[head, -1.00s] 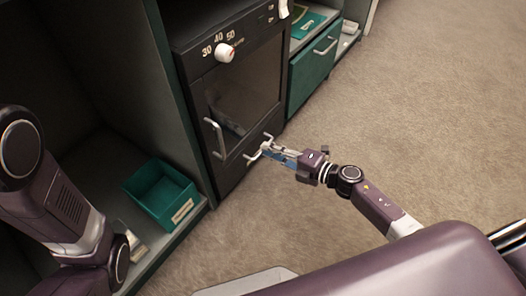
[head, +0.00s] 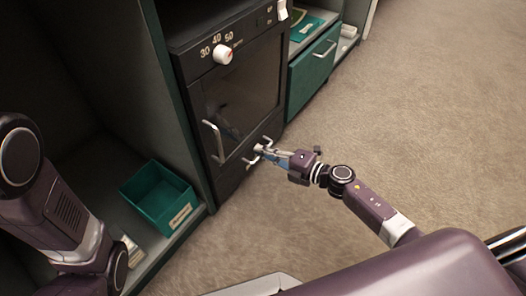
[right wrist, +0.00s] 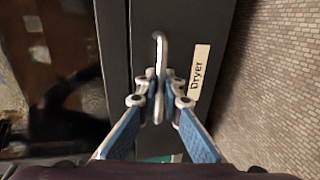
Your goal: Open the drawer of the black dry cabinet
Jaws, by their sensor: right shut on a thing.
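The black dry cabinet (head: 190,38) stands at the upper middle of the head view. Its drawer front (head: 228,182) is the low panel under the glass door and looks about flush with the cabinet. My right gripper (head: 262,150) is shut on the drawer's pale bar handle (head: 268,141). In the right wrist view, the gripper's fingers (right wrist: 160,97) close on the handle (right wrist: 160,50), beside a "Dryer" label (right wrist: 200,68) on the drawer front. My left arm comes in from the left of the head view; its gripper is out of view.
The glass door has its own handle (head: 214,142) and a white knob (head: 223,54) above. A green bin (head: 160,196) stands in the open shelf at left. A green drawer (head: 311,68) is to the right. The carpet (head: 420,110) at right is clear.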

